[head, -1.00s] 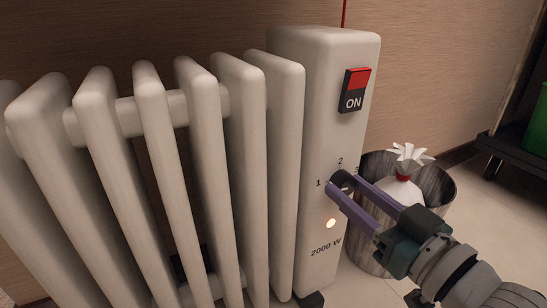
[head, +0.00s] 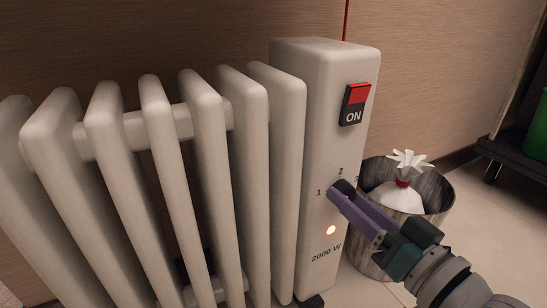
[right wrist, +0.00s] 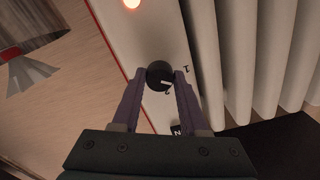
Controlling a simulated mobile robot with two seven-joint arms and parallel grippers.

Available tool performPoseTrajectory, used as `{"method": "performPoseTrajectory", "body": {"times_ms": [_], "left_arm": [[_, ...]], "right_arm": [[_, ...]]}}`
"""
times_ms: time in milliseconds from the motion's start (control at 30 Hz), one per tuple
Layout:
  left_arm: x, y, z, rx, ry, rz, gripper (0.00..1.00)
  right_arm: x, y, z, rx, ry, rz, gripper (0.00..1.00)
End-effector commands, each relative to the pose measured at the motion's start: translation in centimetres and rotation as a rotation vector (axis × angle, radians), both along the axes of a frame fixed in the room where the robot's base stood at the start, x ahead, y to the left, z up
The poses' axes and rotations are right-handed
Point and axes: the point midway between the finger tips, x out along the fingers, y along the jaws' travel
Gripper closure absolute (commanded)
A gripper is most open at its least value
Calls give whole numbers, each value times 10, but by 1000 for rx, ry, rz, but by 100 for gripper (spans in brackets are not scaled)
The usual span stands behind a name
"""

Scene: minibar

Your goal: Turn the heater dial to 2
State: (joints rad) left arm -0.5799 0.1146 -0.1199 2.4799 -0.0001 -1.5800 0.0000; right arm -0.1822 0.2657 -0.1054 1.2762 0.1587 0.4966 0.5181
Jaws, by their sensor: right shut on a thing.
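The white heater (head: 350,66) stands with its control panel facing right in the head view. Its small black dial (head: 344,187) sits between the printed marks 1 and 2, partly covered by my gripper. My right gripper (head: 338,191) is shut on the dial, with its purple fingers on either side of it. The right wrist view shows the dial (right wrist: 157,73) between the fingertips (right wrist: 158,78). A pale mark shows at the dial's edge, close to the 2; its exact setting is hard to read. My left gripper is out of view.
The red switch (head: 354,104) marked ON is above the dial, and an orange lamp (head: 331,230) glows below it. A bin (head: 437,190) with a white bag (head: 400,197) stands just behind my right gripper. Heater fins (head: 205,160) fill the left.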

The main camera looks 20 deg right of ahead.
Motion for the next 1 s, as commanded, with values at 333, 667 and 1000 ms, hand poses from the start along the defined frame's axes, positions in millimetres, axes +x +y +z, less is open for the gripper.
{"method": "performPoseTrajectory", "body": {"times_ms": [333, 667, 1000], "left_arm": [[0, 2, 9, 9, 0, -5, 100], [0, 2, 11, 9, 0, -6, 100], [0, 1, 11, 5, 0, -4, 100]], "right_arm": [[0, 0, 1, 326, 26, 1, 100], [0, 0, 0, 632, 52, 0, 100], [0, 1, 0, 866, 71, 0, 100]]}}
